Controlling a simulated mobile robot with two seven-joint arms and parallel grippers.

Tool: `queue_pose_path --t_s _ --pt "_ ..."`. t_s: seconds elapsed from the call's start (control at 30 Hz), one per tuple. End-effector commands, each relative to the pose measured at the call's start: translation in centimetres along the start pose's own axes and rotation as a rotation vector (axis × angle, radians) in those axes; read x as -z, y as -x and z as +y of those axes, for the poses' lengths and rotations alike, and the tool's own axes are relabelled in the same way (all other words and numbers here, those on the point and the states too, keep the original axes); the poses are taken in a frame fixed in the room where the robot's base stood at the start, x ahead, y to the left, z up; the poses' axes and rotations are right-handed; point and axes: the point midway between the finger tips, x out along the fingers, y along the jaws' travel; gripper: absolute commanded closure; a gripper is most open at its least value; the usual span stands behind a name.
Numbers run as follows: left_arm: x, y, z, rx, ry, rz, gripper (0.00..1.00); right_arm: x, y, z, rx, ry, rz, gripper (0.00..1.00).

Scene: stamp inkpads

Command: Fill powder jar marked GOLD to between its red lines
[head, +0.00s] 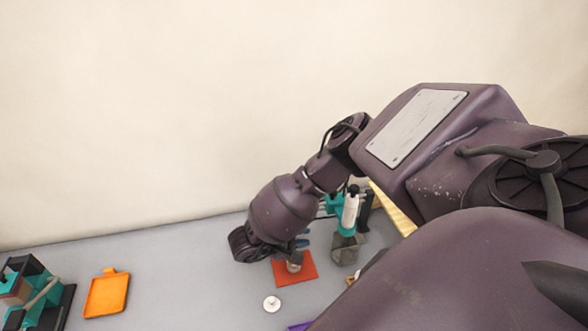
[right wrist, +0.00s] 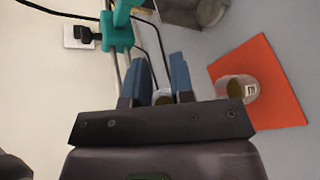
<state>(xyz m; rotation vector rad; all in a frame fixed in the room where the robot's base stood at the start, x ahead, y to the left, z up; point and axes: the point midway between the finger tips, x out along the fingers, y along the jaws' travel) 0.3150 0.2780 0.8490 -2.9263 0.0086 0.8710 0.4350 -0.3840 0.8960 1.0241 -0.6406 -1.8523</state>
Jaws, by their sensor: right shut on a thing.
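A small clear jar (right wrist: 237,88) with yellowish-brown contents and a small label stands on an orange-red mat (right wrist: 285,85) in the right wrist view. The label and any red lines are too small to read. In the head view the jar (head: 294,264) is on the mat (head: 308,273), just below my right gripper (head: 303,243). In the right wrist view my right gripper (right wrist: 159,65) is beside the jar, its blue fingers shut on a small pale round thing (right wrist: 163,97), mostly hidden. My left gripper is not in view.
A teal stand with a white cylinder (head: 350,208) is behind the mat at right. A round silvery lid-like disc (head: 271,304) lies in front. An orange tray (head: 106,296) and a teal-and-black device (head: 38,290) are at left. The grey table between tray and disc is clear.

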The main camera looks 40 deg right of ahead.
Motion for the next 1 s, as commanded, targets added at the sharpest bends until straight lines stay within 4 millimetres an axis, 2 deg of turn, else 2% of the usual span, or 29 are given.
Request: queue_pose_path --t_s 1.0 --pt "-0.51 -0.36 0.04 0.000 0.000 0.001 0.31 0.37 -0.21 -0.56 -0.043 -0.095 0.020 1.00"
